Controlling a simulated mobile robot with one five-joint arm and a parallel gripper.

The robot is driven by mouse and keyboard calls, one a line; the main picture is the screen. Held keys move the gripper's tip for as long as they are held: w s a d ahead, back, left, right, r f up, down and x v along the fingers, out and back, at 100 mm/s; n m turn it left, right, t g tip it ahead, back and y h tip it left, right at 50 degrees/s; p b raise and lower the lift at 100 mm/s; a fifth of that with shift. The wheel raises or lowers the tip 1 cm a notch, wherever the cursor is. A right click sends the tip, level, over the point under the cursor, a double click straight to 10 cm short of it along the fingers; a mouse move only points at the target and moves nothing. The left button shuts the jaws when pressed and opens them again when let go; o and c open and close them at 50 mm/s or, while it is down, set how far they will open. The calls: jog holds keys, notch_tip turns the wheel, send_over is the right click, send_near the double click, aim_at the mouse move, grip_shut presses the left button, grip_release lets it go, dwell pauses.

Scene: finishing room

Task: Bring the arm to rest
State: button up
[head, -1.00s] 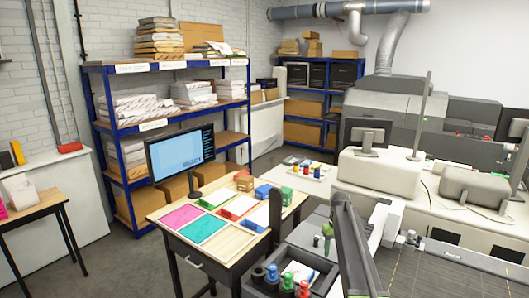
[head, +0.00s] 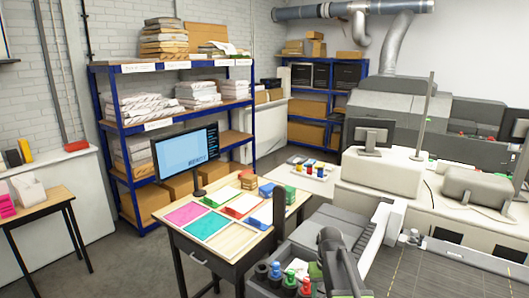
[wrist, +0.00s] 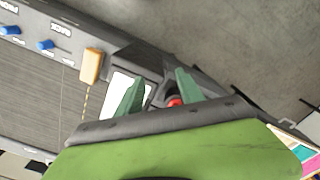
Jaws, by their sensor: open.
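My arm (head: 338,262) is at the bottom of the head view, right of the work table, low and folded close to my body. My gripper shows in the wrist view (wrist: 158,92) with two green fingers spread apart. Nothing is held between them. A small red thing (wrist: 175,102) lies behind the gap, beside a white patch. In the head view my gripper's fingers are not clearly seen.
A wooden table (head: 177,217) with coloured sheets and a monitor (head: 185,149) stands left of my arm. Bottles with blue, red and green caps (head: 290,281) stand close by the arm. A grey machine bed (head: 450,270) lies right.

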jog(key=s+a, duration=0.3)
jog(key=s, duration=0.9)
notch_tip(320, 180, down, 19)
jog(key=w+b, duration=0.1)
jog(key=b, duration=1.8)
jog(key=shift+m, duration=0.3)
